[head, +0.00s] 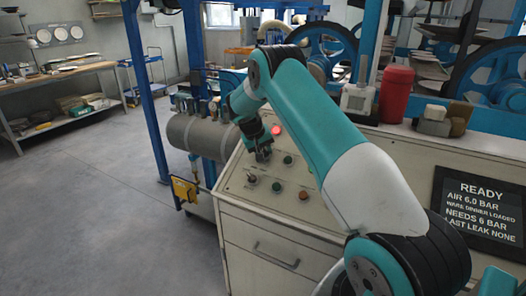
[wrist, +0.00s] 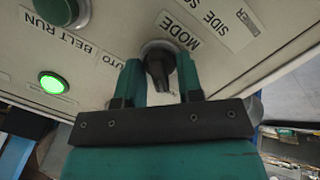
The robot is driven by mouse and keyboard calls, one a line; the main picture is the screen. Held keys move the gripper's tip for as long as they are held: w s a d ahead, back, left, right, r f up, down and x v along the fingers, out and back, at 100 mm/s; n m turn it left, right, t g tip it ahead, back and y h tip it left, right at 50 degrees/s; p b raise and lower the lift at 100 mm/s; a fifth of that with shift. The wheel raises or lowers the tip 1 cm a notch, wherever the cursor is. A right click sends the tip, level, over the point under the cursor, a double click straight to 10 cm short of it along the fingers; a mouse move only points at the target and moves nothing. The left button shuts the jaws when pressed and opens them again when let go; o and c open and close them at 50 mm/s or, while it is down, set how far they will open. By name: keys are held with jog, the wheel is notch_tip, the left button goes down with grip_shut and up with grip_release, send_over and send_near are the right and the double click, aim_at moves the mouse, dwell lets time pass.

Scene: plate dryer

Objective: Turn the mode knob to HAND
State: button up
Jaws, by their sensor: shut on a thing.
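The mode knob (wrist: 158,62) is a dark knob in a pale round collar on the cream control panel, under a MODE label (wrist: 180,30). My gripper (wrist: 161,75) has its two teal fingers on either side of the knob and is shut on it. An AUTO label (wrist: 115,60) stands beside the knob. No HAND label is readable, and the fingers hide part of the collar. I cannot tell where the knob points. In the head view my gripper (head: 263,153) is down at the panel's upper part and largely hides the knob.
The sloping panel (head: 235,190) also carries a lit red button (head: 276,130), green buttons (head: 276,186), an orange button (head: 303,195) and another dark knob (head: 252,180) close by. A display (head: 480,210) reads READY, AIR 6.0 BAR. A blue post (head: 150,100) stands left.

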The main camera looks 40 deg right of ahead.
jog(key=o, duration=0.6)
jog(key=b+v, duration=0.2)
jog(key=v, duration=1.5)
jog(key=shift+a+r+b, duration=0.15)
jog(key=shift+r+b, duration=0.05)
jog(key=shift+b, duration=0.2)
